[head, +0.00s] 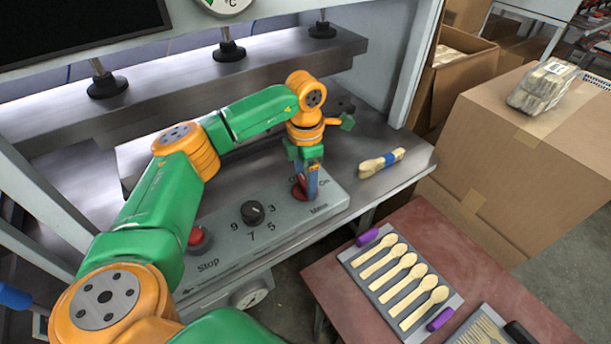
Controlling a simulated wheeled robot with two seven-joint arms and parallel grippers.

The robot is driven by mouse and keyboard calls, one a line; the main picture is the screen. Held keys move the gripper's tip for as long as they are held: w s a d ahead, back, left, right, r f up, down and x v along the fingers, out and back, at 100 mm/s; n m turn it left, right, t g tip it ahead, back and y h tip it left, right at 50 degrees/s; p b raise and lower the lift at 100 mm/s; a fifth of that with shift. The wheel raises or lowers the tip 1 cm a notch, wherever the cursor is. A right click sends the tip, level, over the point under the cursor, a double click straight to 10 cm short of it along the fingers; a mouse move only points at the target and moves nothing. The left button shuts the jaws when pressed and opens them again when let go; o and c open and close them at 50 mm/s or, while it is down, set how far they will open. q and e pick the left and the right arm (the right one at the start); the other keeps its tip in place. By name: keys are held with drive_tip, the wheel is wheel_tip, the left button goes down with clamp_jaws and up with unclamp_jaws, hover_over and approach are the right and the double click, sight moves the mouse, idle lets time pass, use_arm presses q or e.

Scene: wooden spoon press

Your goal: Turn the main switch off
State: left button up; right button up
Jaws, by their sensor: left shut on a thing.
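The main switch (300,192) is a red knob on the grey control panel (234,250), at the panel's right end beside the printed labels "On" and "Main". My left gripper (306,184) points down over it and is shut on it, partly hiding the switch. The exact angle of the switch cannot be told. My right gripper is not in view.
A black dial (252,212) and a red stop button (196,238) sit left of the switch. Bundled wooden sticks (380,162) lie right of the panel. A spoon tray (353,262) lies on the red table (345,304). The press bar (190,88) spans behind my arm.

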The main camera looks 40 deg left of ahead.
sight(305, 181)
use_arm(q)
drive_tip(key=shift+n, duration=1.1)
drive_tip(key=o, duration=1.3)
drive_tip(key=shift+o, duration=0.2)
wheel_tip(305, 181, up, 7)
drive_tip(key=shift+r+b, duration=0.1)
drive_tip(key=shift+b, duration=0.4)
